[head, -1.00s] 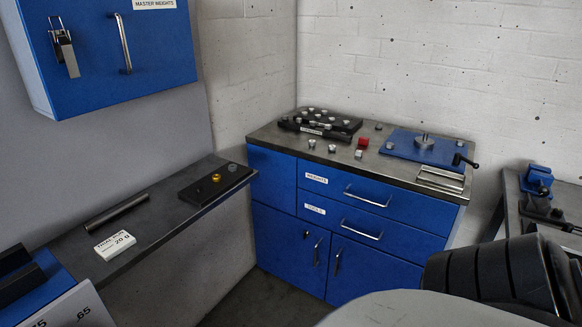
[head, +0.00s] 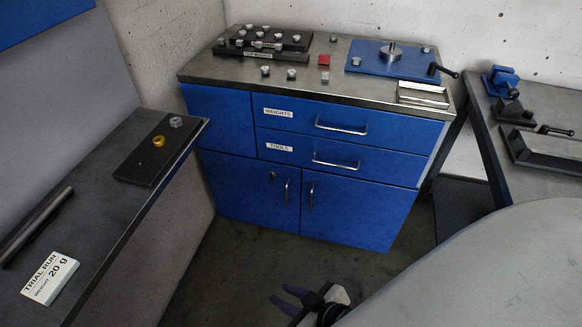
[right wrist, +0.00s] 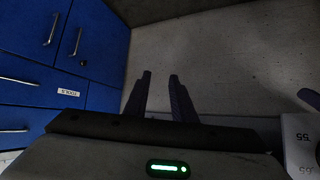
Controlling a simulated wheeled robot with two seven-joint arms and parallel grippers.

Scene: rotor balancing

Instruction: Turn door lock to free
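The door lock (head: 272,176) is a small dark round spot on the left lower door (head: 245,185) of the blue cabinet, beside that door's handle. It also shows in the right wrist view (right wrist: 83,62), left of the fingers; which way it is turned is too small to tell. My right gripper (head: 290,299) is low at the bottom of the head view, in front of and below the doors. In the right wrist view its two dark fingers (right wrist: 158,90) stand apart with nothing between them. I cannot make out my left gripper in any view.
The cabinet top carries a black weight rack (head: 262,42) and a blue plate (head: 392,60). Two bar handles (head: 286,192) stick out from the lower doors. A shelf (head: 95,180) lies left and a bench (head: 540,140) right. Floor in front of the doors is clear.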

